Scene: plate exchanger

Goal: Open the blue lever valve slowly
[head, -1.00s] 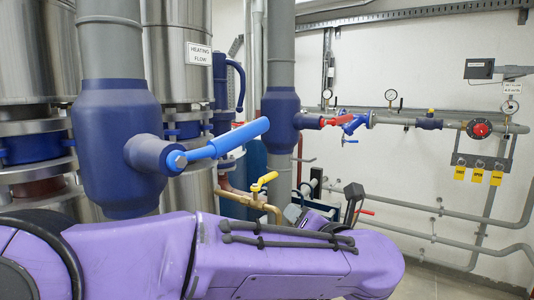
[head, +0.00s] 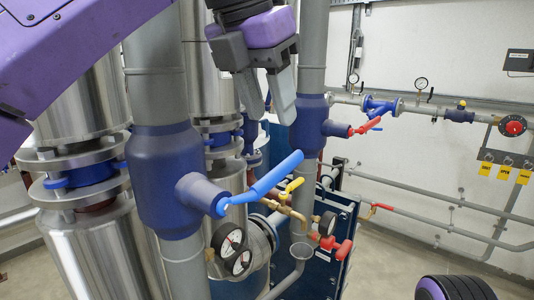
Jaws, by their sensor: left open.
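The blue lever (head: 268,182) sits on the stub of the dark blue valve body (head: 163,185) on the grey vertical pipe, left of centre in the head view. The lever slants from the stub up to the right. My left gripper (head: 272,116) hangs from the top with its fingers pointing down. It is open and empty, and in the picture it is above the lever's free end, apart from it. My right gripper is not in view.
A second blue valve (head: 310,124) with a red lever (head: 367,126) stands behind to the right. Steel cylinders (head: 92,235) stand at the left. Open floor (head: 400,240) lies at the right.

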